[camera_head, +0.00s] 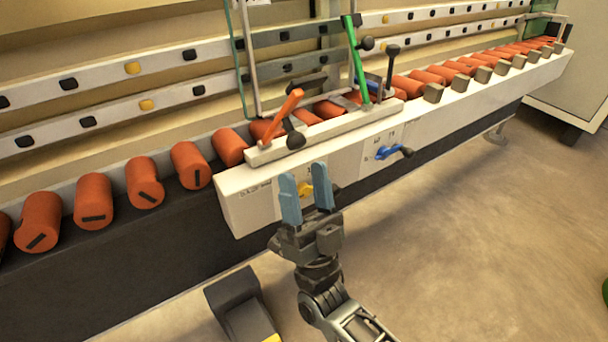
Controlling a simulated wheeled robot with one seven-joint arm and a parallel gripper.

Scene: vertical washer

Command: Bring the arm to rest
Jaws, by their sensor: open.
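My gripper (306,190) is in the lower middle of the head view, with two blue fingers pointing up and apart. Nothing shows between the fingers except a small yellow part (305,189) on the machine behind them. The gripper is in front of the white front panel (250,205) of the vertical washer. From this one view I cannot tell how far the fingers are from the panel. My arm reaches up from the bottom edge of the picture.
An orange lever (287,113), a green lever (356,60) and a blue handle (386,153) are on the washer. Orange rollers (94,200) line the conveyor on both sides. A dark block (240,305) is at lower left. Open floor (470,240) lies to the right.

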